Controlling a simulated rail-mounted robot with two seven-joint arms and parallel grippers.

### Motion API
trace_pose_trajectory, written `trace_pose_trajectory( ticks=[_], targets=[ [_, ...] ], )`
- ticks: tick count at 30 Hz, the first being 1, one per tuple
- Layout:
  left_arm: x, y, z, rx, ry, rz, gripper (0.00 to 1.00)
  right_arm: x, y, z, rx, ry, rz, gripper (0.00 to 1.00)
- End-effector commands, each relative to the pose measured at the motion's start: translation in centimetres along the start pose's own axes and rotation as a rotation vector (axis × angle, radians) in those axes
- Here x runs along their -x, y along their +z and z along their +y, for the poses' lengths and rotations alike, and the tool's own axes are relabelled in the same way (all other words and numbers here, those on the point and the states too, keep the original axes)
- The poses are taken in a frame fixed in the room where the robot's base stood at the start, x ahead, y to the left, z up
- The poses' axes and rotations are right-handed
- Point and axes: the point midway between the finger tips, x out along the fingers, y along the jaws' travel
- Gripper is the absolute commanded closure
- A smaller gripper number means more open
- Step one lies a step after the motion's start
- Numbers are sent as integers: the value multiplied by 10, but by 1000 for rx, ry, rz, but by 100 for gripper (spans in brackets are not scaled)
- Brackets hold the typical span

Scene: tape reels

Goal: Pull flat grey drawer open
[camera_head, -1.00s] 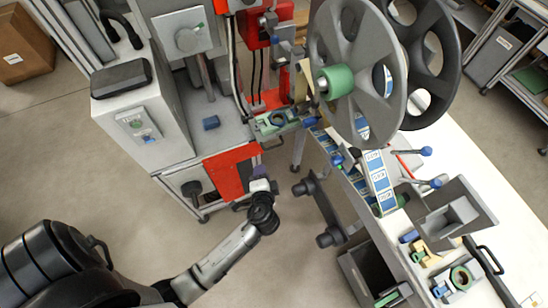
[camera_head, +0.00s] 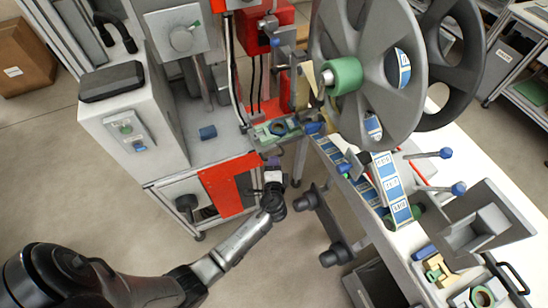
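The flat grey drawer is hard to make out. A thin grey edge below the green fixture (camera_head: 275,129) on the machine may be its front, and my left gripper covers that spot. My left gripper (camera_head: 272,163) points up at this edge from below, close to the right side of the red panel (camera_head: 229,184). Its fingertips are small and partly hidden, so I cannot tell whether they are open, shut or touching a handle. My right gripper is out of view.
Two large grey reels (camera_head: 370,60) stand on the white bench (camera_head: 465,160) to the right, with a label strip (camera_head: 390,190) hanging from them. A grey control box (camera_head: 130,115) stands on the machine at left. Bare floor lies below the machine.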

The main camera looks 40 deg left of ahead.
Motion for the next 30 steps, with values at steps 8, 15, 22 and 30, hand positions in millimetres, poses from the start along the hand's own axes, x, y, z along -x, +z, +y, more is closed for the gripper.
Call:
trace_pose_trajectory(
  ticks=[8,15,22,30],
  targets=[
    [-34,0,0,1,-1,-1,63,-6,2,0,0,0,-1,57],
    [-43,0,0,2,0,-1,63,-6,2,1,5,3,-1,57],
    [-43,0,0,1,0,-1,63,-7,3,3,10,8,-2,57],
    [-43,0,0,1,0,-1,85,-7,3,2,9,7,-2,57]
  ],
)
